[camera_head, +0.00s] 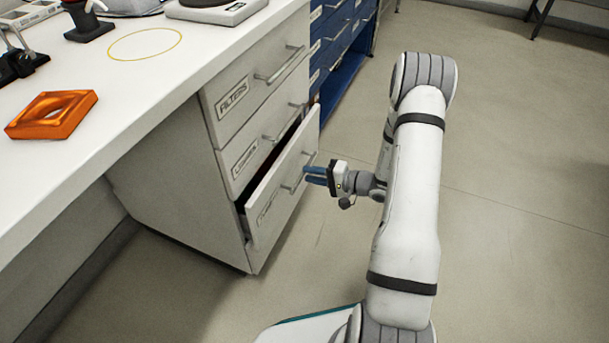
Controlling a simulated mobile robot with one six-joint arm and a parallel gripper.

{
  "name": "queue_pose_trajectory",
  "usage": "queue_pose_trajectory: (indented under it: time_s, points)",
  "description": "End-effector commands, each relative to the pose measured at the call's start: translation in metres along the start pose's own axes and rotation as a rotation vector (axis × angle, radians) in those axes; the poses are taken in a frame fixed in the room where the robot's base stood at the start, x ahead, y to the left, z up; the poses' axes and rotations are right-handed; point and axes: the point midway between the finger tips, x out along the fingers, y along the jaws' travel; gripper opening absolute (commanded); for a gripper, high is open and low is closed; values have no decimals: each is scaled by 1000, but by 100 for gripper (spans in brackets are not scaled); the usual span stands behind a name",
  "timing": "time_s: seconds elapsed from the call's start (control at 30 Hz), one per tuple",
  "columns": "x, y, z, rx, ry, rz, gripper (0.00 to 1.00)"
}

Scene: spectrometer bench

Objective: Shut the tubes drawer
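The bottom drawer (285,195) of the white cabinet is pulled out a little, with a dark gap along its top and left side. Its label (267,206) is too small to read surely. It has a slanted bar handle (290,187). My gripper (306,174) has two blue fingers pointing left at this handle, close to the drawer front. The fingertips overlap the handle in the picture. I cannot tell whether they touch it or how far apart they are.
The filters drawer (248,88) and the middle drawer (243,152) above look shut. The white bench top (130,85) carries an orange part (50,114) and a balance (216,10). A blue drawer unit (338,45) stands behind. Open floor (520,200) lies to the right.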

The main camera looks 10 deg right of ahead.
Motion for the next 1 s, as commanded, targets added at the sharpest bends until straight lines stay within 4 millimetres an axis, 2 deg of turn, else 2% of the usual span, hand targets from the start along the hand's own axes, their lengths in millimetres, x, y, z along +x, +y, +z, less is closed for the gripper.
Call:
queue_pose_trajectory:
  time_s: [0.03, 0.2, 0.57, 0.87, 1.0]
  points:
    - [10, 2, 1, -1, -3, 0, 26]
    - [27, 1, 0, 0, -1, 1, 26]
    - [32, 0, 0, 1, 1, 0, 25]
    - [31, 0, 0, 2, 1, 1, 1]
    - [31, 0, 0, 2, 1, 1, 0]
